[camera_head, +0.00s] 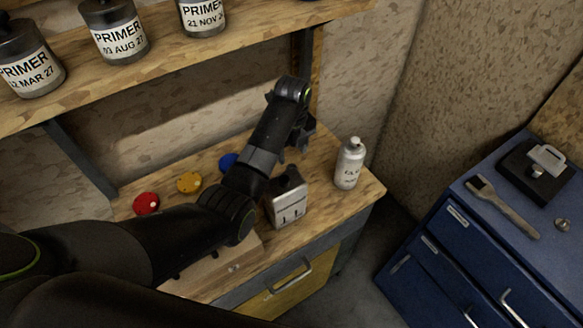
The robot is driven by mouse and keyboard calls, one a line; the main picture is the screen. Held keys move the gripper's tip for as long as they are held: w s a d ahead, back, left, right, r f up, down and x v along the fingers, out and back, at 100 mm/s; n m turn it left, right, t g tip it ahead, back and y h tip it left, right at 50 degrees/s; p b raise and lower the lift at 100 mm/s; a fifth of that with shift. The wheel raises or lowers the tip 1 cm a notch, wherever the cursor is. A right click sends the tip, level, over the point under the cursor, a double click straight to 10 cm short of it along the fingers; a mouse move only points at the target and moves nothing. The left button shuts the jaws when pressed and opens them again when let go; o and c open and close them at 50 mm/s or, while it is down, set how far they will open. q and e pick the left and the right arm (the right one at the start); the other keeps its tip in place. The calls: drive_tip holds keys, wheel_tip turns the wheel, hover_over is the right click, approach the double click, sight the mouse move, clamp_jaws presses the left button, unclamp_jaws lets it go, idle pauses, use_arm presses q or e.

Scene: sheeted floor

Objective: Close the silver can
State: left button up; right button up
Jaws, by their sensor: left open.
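A silver boxy can (290,208) with dark marks on its front stands on the wooden bench, right of my left forearm. Its upper part looks dark, and my arm partly covers its left side; I cannot make out its lid clearly. My left arm comes in from the left, bends up and then down at the wrist. My left gripper (293,147) is open and empty, above and behind the can, apart from it. The right gripper is not in view.
Red (146,203), yellow (189,181) and blue (228,161) discs lie behind my arm. A shelf with primer jars (118,35) hangs above. A blue cabinet (450,255) stands at right.

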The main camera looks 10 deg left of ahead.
sight(292, 164)
use_arm(q)
drive_tip(key=shift+f, duration=0.7)
drive_tip(key=shift+f, duration=0.1)
drive_tip(key=shift+w+a+f+p, duration=0.15)
drive_tip(key=shift+f+p, duration=0.4)
drive_tip(key=shift+f, duration=1.95)
drive_tip(key=c, duration=1)
